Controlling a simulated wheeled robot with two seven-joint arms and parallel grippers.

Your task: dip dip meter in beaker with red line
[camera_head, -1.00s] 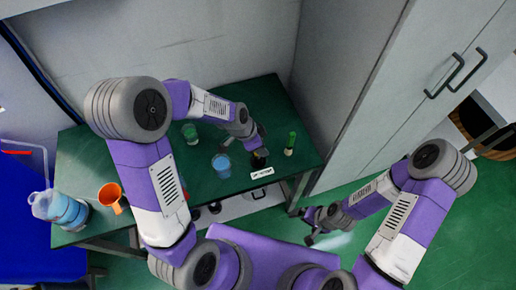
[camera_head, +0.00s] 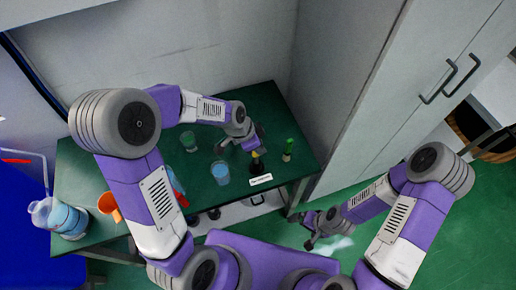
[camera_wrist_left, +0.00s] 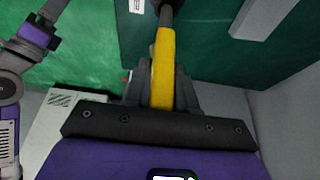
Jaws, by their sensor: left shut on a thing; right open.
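My left gripper (camera_head: 256,147) is over the right part of the green table. It is shut on a yellow dip meter (camera_wrist_left: 163,65), which shows between its fingers in the left wrist view. The meter's dark end (camera_wrist_left: 170,10) points away from the gripper, by a black base (camera_head: 257,168); I cannot tell whether they touch. A beaker with blue liquid (camera_head: 220,172) stands left of the gripper, and a beaker with green liquid (camera_head: 189,141) further back left. No red line is legible on either. My right gripper (camera_head: 308,234) is open and empty, off the table's front right.
A green-capped tube (camera_head: 288,149) stands at the table's right, and a white label (camera_head: 261,181) at its front edge. An orange mug (camera_head: 109,206) and a bottle of blue liquid (camera_head: 62,218) are at the left. Grey walls and a cabinet (camera_head: 400,70) bound the table.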

